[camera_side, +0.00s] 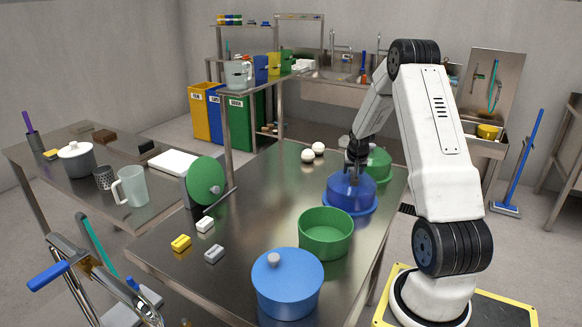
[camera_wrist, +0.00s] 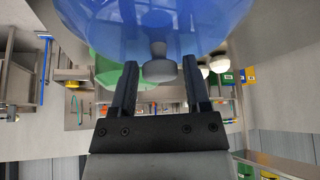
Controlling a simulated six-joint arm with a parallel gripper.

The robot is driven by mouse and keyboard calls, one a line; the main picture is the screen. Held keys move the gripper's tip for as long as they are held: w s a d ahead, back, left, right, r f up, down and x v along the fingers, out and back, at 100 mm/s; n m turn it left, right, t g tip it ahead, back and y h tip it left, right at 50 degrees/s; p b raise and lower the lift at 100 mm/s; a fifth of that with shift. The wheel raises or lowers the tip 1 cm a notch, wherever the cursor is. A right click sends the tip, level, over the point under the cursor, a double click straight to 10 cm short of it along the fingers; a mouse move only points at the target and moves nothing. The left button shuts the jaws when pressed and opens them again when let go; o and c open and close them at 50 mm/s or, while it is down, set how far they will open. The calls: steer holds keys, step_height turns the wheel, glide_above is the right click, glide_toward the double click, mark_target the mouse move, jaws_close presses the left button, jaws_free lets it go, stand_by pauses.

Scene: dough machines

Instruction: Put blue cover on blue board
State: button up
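The blue cover (camera_side: 350,188) is a translucent dark blue dome with a grey knob, on the right part of the steel table. A wider blue disc, the blue board (camera_side: 368,210), shows around its lower edge; the cover appears to be on it, though contact cannot be seen exactly. My gripper (camera_side: 357,160) points down at the top of the cover. In the wrist view the cover (camera_wrist: 200,25) fills the top, and its knob (camera_wrist: 159,66) is between the fingertips of my gripper (camera_wrist: 160,72). A gap shows on both sides of the knob, so the fingers are open.
A green cover (camera_side: 378,160) is close behind the blue one. A green pan (camera_side: 325,238) and a light blue lidded pot (camera_side: 287,290) stand in front. A slicer with a green disc (camera_side: 206,180) is at left. The middle of the table is clear.

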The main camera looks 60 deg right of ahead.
steer(key=shift+o, duration=1)
steer(key=shift+r, duration=0.15)
steer(key=v, duration=0.7)
steer(key=shift+a+r, duration=0.2)
steer(key=shift+r, duration=0.05)
steer(key=shift+s, duration=0.1)
